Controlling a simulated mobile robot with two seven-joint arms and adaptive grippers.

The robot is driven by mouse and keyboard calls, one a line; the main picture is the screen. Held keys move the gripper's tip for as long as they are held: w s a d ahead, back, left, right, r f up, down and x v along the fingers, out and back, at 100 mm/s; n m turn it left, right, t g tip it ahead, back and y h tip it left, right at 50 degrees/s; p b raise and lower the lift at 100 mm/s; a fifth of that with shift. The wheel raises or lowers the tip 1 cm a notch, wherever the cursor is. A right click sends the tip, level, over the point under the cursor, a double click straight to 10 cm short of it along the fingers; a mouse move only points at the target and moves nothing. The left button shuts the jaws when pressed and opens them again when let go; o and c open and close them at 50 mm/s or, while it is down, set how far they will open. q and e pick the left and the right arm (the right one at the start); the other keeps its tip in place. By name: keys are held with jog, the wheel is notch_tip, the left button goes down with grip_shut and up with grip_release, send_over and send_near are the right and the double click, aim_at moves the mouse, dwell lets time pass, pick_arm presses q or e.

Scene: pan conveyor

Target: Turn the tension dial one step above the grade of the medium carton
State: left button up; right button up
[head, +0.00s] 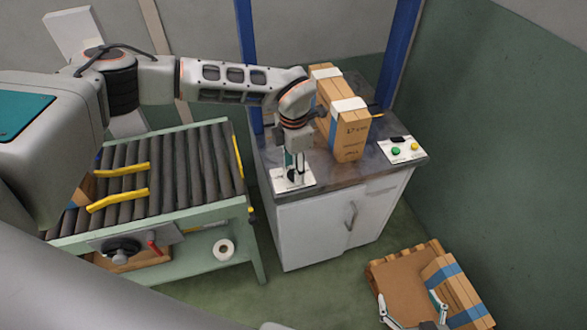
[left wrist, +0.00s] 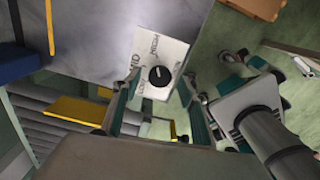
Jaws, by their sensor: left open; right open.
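The tension dial is a black knob (left wrist: 158,76) on a white printed plate, seen in the left wrist view. In the head view that plate (head: 306,181) lies at the near left corner of the cabinet top. My left gripper (head: 292,174) points down over the plate, open; its fingers (left wrist: 160,108) stand apart on either side of the knob, with no clear contact. Brown cartons stand on the cabinet top; the front one (head: 347,141) has dark writing too small to read surely. I cannot tell which is medium.
A roller conveyor (head: 207,160) with yellow guides (head: 120,198) stands left of the cabinet (head: 315,225). A panel with green and yellow buttons (head: 402,150) is at the cabinet's right. A wooden pallet (head: 383,275) with blue-banded cartons (head: 455,284) is at lower right.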

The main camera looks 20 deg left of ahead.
aim_at(293, 173)
pick_arm(q)
notch_tip(293, 173, up, 11)
dwell(0.3)
dwell(0.4)
